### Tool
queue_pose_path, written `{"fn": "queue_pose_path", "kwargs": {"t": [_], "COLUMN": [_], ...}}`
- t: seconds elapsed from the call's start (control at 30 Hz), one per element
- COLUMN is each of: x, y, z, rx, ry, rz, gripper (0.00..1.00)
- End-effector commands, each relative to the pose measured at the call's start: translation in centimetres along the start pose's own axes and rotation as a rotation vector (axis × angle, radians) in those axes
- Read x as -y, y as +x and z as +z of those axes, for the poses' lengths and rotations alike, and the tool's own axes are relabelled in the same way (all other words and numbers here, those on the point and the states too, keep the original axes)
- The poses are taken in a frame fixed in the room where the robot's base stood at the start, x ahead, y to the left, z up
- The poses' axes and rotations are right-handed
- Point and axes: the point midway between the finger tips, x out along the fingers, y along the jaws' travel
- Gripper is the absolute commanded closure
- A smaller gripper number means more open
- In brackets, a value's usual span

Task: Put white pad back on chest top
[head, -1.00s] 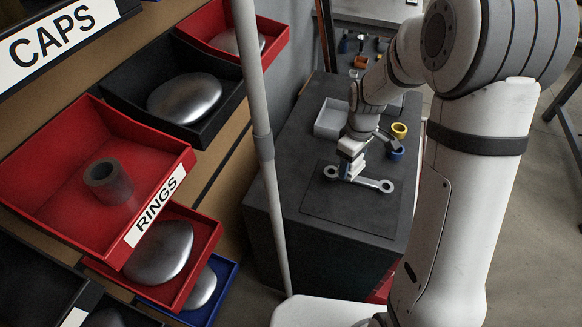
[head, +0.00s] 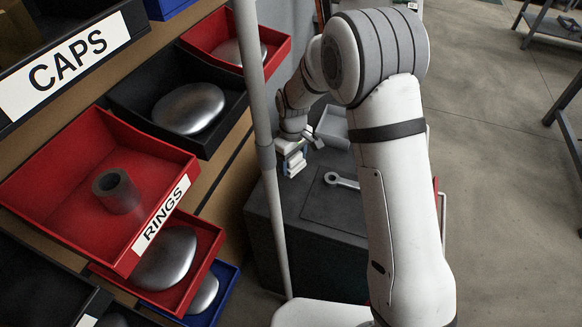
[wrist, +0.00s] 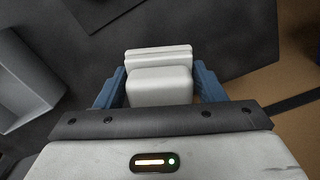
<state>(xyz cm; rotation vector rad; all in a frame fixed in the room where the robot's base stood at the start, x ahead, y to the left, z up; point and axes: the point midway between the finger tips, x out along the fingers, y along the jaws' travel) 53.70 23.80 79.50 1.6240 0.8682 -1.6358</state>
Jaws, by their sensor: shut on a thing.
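My gripper (wrist: 158,88) has blue fingers shut on the white pad (wrist: 160,86), a stepped block that fills the gap between them. In the head view my gripper (head: 290,158) is at the left side of the dark grey chest top (head: 285,205), near the pole. The pad (head: 294,168) shows there as a small pale patch below the wrist. I cannot tell whether the pad touches the chest top.
A grey tray (head: 333,124) stands behind on the chest, partly hidden by my arm. A metal wrench (head: 341,181) lies on a dark mat (head: 322,206). A pole (head: 269,165) stands close left, beside red and black shelf bins (head: 125,235).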

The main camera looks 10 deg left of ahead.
Motion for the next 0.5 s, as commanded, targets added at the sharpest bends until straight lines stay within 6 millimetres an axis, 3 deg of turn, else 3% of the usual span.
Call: {"fn": "queue_pose_path", "kwargs": {"t": [0.23, 0.5], "x": [0.0, 0.1], "y": [3.2, 3.7], "z": [0.1, -0.3], "rx": [0.003, 0.000], "ry": [0.000, 0.000], "rz": [-0.002, 0.000], "gripper": [0.66, 0.66]}}
